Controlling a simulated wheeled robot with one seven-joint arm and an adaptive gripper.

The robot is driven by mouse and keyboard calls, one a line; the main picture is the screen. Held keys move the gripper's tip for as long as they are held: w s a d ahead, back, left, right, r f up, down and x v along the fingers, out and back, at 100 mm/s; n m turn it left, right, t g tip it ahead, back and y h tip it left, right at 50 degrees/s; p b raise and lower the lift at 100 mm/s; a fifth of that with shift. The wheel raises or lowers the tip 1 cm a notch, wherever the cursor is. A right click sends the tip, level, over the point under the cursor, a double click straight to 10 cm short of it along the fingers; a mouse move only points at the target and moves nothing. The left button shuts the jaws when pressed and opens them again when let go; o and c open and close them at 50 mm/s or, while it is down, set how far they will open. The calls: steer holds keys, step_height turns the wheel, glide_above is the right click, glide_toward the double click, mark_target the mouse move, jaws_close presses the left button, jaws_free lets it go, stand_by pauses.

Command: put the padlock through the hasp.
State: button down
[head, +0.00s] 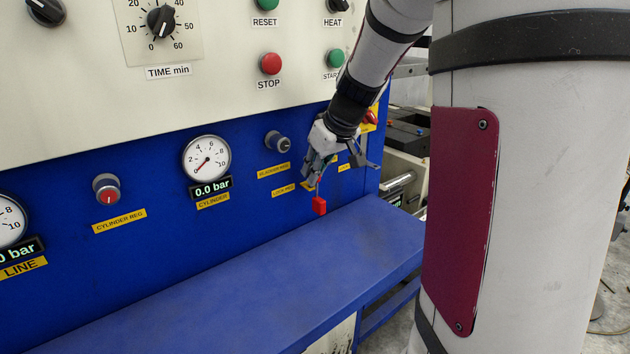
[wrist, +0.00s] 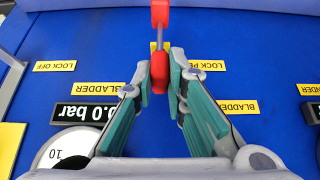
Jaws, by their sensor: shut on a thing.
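A red padlock (head: 319,206) hangs just below my gripper (head: 318,178) in the head view, in front of the blue panel, with a thin stem running up to the fingers. In the wrist view my gripper (wrist: 160,82) has its teal pads shut on a red piece, joined by a thin part to another red block, the padlock (wrist: 160,12), at the top edge. The fingers and the red parts cover the panel behind them. I cannot make out the hasp clearly in either view.
The blue panel (head: 130,180) carries knobs, gauges and yellow labels. A LOCK OFF label (wrist: 55,66) shows left in the wrist view. The blue bench (head: 260,265) below is clear. A red switch (head: 370,118) on yellow sits close to my wrist.

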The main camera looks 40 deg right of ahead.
steer(key=shift+r+p, duration=0.8)
steer(key=shift+r, duration=0.65)
steer(key=c, duration=2.3)
jaws_free()
jaws_close()
steer(key=shift+d, duration=0.3)
steer(key=s+d+b, duration=0.1)
steer(key=d+b, duration=0.4)
steer(key=d, duration=1.4)
steer(key=shift+s+d+f+b, duration=0.15)
steer(key=shift+d+f+b, duration=0.15)
steer(key=shift+f, duration=0.15)
